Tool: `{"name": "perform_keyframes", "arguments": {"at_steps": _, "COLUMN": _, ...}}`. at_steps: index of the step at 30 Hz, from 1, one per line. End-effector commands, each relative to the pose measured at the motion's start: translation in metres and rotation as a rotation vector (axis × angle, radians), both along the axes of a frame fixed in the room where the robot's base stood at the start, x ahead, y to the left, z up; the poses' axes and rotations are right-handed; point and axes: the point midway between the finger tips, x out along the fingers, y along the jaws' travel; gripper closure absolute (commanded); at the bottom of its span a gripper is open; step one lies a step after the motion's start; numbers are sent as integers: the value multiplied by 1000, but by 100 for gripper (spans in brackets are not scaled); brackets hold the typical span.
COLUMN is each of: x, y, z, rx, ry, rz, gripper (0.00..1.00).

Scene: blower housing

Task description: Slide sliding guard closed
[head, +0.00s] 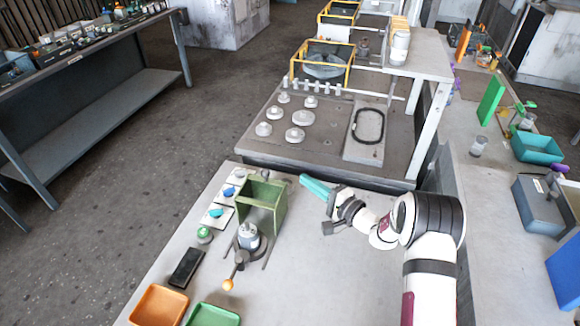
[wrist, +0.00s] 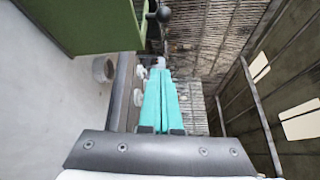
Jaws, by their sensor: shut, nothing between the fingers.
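The sliding guard appears to be the green, box-like part (head: 262,205) on the near bench, with an open top. It stands on a dark base, just behind a grey cylindrical unit (head: 248,236). I cannot tell how far along its travel it is. In the wrist view a green panel (wrist: 85,25) fills the upper left, left of my fingers. My gripper (head: 304,180), with teal fingers, is to the right of the green part and apart from it. Its fingers (wrist: 160,66) are together and empty.
A lever with an orange knob (head: 228,285) points toward the front. A black slab (head: 187,267), an orange tray (head: 159,306) and a green tray (head: 213,315) lie at the front left. Small blue and green parts line the left edge. A grey machine table (head: 330,165) stands behind.

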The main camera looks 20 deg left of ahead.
Motion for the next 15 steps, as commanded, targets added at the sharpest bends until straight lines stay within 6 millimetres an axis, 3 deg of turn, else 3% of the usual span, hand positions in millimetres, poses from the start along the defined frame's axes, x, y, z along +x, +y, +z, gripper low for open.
{"name": "perform_keyframes", "arguments": {"at_steps": 14, "x": 47, "y": 85, "z": -5, "rx": 1, "ry": 0, "rz": 5, "gripper": 100}}
{"name": "perform_keyframes", "arguments": {"at_steps": 15, "x": 40, "y": 86, "z": -3, "rx": 2, "ry": 4, "rz": 4, "gripper": 100}}
